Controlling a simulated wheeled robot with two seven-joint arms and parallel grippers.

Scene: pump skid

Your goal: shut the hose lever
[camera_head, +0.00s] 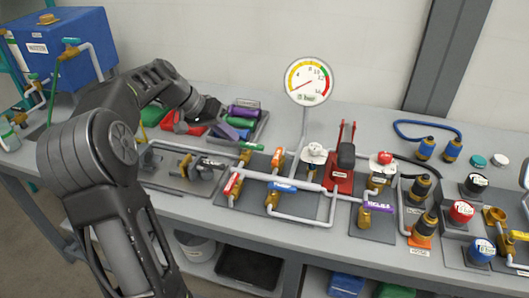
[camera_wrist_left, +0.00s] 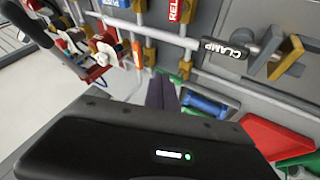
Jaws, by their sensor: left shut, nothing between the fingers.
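My left gripper (camera_head: 208,112) is shut and empty, above the coloured parts behind the bench piping. It is apart from every lever. I cannot tell for sure which lever is the hose lever. My right gripper is not in view.
A pressure gauge (camera_head: 310,82) stands behind the pipes. A red pump-like unit (camera_head: 341,175) sits mid-bench. Red (camera_head: 232,184), blue (camera_head: 284,186) and orange (camera_head: 277,158) levers sit on the piping. A blue tank (camera_head: 62,45) is at far left. Bare bench shows behind the gauge.

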